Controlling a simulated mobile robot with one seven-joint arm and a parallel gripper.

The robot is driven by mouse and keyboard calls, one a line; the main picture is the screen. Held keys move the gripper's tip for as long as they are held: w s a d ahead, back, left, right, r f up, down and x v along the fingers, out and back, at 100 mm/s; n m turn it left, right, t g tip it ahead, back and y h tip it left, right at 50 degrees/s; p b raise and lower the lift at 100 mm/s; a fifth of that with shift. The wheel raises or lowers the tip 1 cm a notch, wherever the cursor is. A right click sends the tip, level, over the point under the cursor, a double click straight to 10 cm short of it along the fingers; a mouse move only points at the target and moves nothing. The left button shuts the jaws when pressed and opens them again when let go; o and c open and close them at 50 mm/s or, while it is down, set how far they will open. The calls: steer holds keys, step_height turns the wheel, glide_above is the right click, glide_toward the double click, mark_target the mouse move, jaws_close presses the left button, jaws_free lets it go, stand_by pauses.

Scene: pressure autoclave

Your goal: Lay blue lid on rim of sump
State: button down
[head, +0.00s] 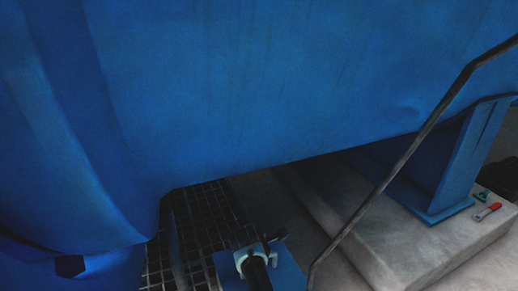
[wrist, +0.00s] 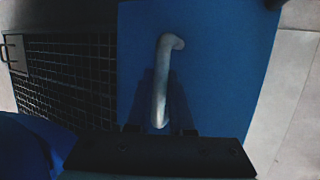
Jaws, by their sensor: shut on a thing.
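The blue lid (wrist: 220,60) is a flat blue plate with a pale bent handle (wrist: 161,80) in the wrist view. My gripper (wrist: 160,126) is shut on that handle, with its dark body across the bottom of the picture. In the head view the lid (head: 289,268) shows low in the middle, partly hidden by my gripper (head: 256,262), beside a dark grating. I cannot make out the sump's rim; the lid and my gripper may hide it. I cannot tell whether the lid touches anything beneath it.
A large blue vessel (head: 260,80) fills the upper head view, low over the work area. Dark grating (wrist: 70,85) lies left of the lid. A thin slanted rail (head: 390,172) crosses at right, before a concrete plinth (head: 428,245) bearing a blue support (head: 460,160) and a small red-handled item (head: 488,210).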

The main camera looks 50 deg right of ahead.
steer(key=shift+w+f+b, duration=0.1)
steer(key=shift+f+b, duration=0.85)
steer(key=shift+f, duration=0.1)
